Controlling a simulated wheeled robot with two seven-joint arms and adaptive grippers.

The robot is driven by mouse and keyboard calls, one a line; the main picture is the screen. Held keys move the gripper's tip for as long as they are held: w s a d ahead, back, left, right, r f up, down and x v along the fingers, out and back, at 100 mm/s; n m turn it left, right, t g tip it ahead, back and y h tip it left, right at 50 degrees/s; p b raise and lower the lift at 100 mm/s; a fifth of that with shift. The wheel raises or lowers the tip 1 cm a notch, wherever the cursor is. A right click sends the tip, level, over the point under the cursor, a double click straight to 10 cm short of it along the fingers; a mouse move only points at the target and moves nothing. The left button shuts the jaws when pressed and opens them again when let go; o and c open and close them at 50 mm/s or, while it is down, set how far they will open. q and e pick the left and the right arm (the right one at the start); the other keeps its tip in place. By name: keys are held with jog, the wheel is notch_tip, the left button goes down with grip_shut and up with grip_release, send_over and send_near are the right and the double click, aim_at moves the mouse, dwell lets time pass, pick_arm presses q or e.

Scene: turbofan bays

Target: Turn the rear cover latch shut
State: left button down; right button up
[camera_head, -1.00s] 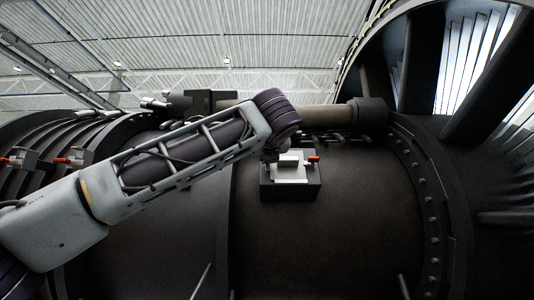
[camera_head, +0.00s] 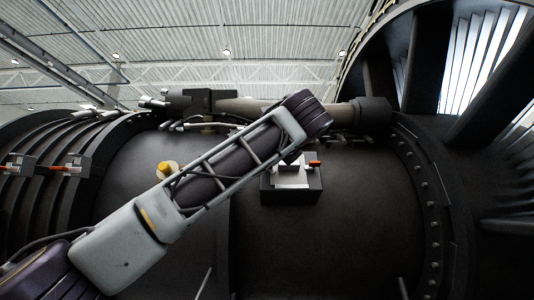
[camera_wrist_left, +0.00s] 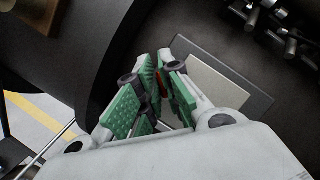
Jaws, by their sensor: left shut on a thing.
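The latch stands on a dark block (camera_head: 308,194) on the engine casing in the head view, with a pale plate (camera_head: 291,178) and an orange-tipped handle (camera_head: 315,163). My left arm reaches across to it, and its wrist hides part of the latch. In the left wrist view my left gripper (camera_wrist_left: 163,68), with green finger pads, is shut on the latch handle (camera_wrist_left: 157,82). Only a small red-orange part of the handle shows between the fingers. The pale plate lies just right of the fingers. My right gripper is not in view.
Other orange-handled latches (camera_head: 66,168) sit on the ribbed casing at the left. A yellow-topped knob (camera_head: 167,168) shows on the casing behind my arm. A thick pipe (camera_head: 290,113) runs above the block. The bolted flange (camera_head: 427,190) rises at the right.

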pick_arm(q)
jog(key=shift+f+n+g+y+p, duration=0.15)
jog(key=shift+n+g+p, duration=0.35)
jog(key=shift+n, duration=1)
jog(key=shift+r+n+g+y+p, duration=0.15)
jog(key=shift+n+g+p, duration=0.4)
jog(key=shift+n, duration=0.95)
jog(key=shift+f+n+g+y+p, duration=0.25)
jog(key=shift+n+g, duration=0.4)
jog(key=shift+n, duration=0.85)
jog(key=shift+r, duration=0.1)
jog(key=shift+a, duration=0.1)
jog(key=c, duration=1.9)
grip_release()
jog(key=shift+o, duration=0.2)
jog(key=shift+s, duration=0.1)
